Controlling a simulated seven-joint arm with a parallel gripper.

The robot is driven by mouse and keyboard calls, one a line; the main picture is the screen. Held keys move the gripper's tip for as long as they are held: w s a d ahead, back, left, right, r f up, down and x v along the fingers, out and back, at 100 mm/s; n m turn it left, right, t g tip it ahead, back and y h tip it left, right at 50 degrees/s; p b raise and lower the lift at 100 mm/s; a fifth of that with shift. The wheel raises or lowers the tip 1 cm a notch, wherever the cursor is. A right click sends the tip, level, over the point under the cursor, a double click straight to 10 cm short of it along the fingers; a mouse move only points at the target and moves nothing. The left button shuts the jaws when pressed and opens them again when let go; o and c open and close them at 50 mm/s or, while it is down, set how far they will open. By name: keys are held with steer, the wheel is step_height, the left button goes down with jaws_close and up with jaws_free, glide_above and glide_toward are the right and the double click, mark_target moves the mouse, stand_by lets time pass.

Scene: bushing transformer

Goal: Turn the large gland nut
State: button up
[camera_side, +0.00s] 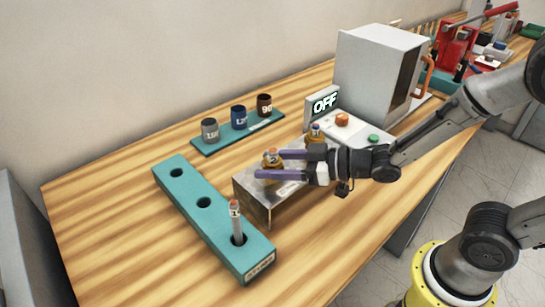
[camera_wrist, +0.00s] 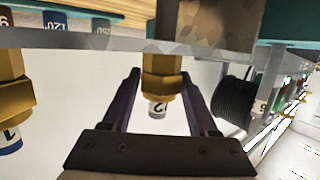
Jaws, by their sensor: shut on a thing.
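A brass gland (camera_side: 270,177) with an orange-topped end stands on the metal box (camera_side: 285,208). My gripper (camera_side: 270,164) reaches it from the right, its purple fingers on either side. In the wrist view my gripper (camera_wrist: 160,80) is shut on the large gland nut (camera_wrist: 161,84), which lies between the two fingers; a white end marked 2 (camera_wrist: 158,108) sticks out of it. A second brass gland (camera_wrist: 13,95) with a blue-rimmed end marked 1 is at the left, outside the fingers. The exact finger contact is hard to see.
A teal rack (camera_side: 185,195) with holes and one upright rod (camera_side: 236,218) lies left of the box. Three labelled cups stand on a teal strip (camera_side: 215,147) behind. An OFF display (camera_side: 323,103), a button panel (camera_side: 350,135) and a grey cabinet (camera_side: 370,75) are behind my arm.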

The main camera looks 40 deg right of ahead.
steer(key=shift+r+n+g+y, duration=0.1)
steer(key=shift+n+g+y, duration=0.6)
steer(key=shift+n+y, duration=0.25)
steer(key=shift+n+g+y, duration=1)
steer(key=shift+n+y, duration=0.05)
steer(key=o, duration=1.5)
steer(key=shift+o, duration=0.2)
steer(key=shift+v, duration=3)
